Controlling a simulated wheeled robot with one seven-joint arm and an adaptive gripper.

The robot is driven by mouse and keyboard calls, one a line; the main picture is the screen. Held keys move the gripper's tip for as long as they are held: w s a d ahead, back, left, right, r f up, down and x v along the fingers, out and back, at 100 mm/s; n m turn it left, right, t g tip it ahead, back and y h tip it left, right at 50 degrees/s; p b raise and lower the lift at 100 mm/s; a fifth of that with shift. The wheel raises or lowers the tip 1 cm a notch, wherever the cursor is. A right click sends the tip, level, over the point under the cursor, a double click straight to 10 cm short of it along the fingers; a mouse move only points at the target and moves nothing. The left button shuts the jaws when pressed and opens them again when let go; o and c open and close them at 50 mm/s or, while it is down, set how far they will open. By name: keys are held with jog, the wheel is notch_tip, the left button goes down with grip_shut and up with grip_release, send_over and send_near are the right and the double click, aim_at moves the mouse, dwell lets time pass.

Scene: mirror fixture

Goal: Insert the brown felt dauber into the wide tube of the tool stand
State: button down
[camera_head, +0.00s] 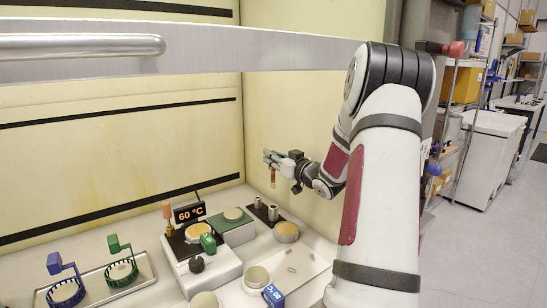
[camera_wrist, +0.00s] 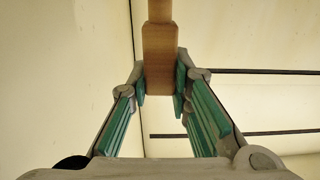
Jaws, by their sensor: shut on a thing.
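My gripper (camera_head: 272,162) is up near the back corner of the enclosure, shut on the brown felt dauber (camera_head: 273,179). The dauber hangs roughly upright below the fingers, clear of everything. In the wrist view, its brown wooden body (camera_wrist: 160,60) sits between the green-padded fingers (camera_wrist: 161,85), with a narrower part running off the top edge. The tool stand (camera_head: 265,212) is on the bench below the gripper, a dark base with short grey tubes. The wider-looking tube (camera_head: 273,213) is at its front right. Its opening is too small to make out.
A round dish (camera_head: 286,231) is just in front of the stand. A tray (camera_head: 145,268) holds blue and green holders. A metal bar (camera_head: 210,45) crosses above.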

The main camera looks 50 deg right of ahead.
aim_at(274, 173)
jog(key=shift+s, duration=0.1)
jog(key=shift+f, duration=0.1)
jog(key=shift+f+b, duration=0.9)
jog(key=shift+f, duration=1.95)
jog(key=shift+p, duration=0.7)
jog(key=shift+f+b, duration=1.2)
jog(key=shift+f, duration=1.9)
jog(key=c, duration=1.4)
grip_release()
jog(key=shift+s, duration=0.1)
jog(key=v, duration=1.2)
jog(key=shift+a, duration=0.1)
